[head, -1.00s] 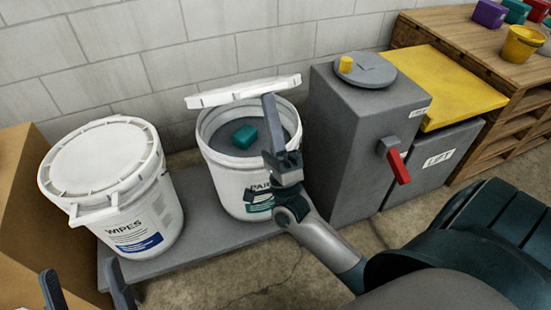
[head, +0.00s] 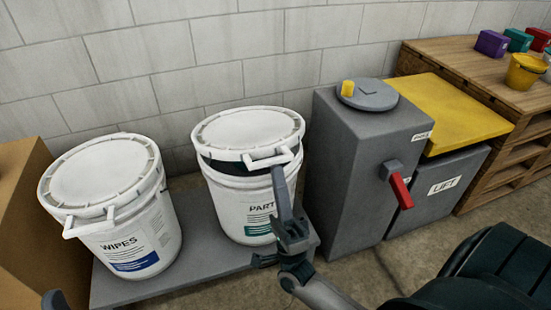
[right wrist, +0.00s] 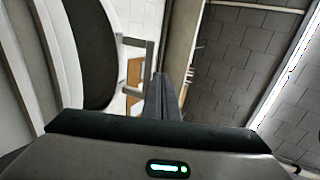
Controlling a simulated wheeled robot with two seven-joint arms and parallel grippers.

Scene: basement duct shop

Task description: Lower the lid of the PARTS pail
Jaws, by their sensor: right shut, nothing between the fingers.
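The PARTS pail (head: 232,205) is white and stands on a low grey platform. Its white lid (head: 250,128) lies over the mouth, slightly tilted, with a dark gap under its front edge. The lid's front handle (head: 268,158) points toward me. My right gripper (head: 279,172) is shut and empty, its fingertips upright at the pail's front, just below the handle's right end; I cannot tell whether they touch it. In the right wrist view, the shut fingers (right wrist: 166,95) are beside the handle (right wrist: 148,65). Only a dark tip of my left gripper (head: 55,300) shows at bottom left.
A closed WIPES pail (head: 130,235) stands left on the platform (head: 205,262), with a cardboard box (head: 18,200) beyond it. A grey cabinet with a red lever (head: 400,190) stands close on the right, beside a yellow-lidded LIFT bin (head: 465,110). The block wall is behind.

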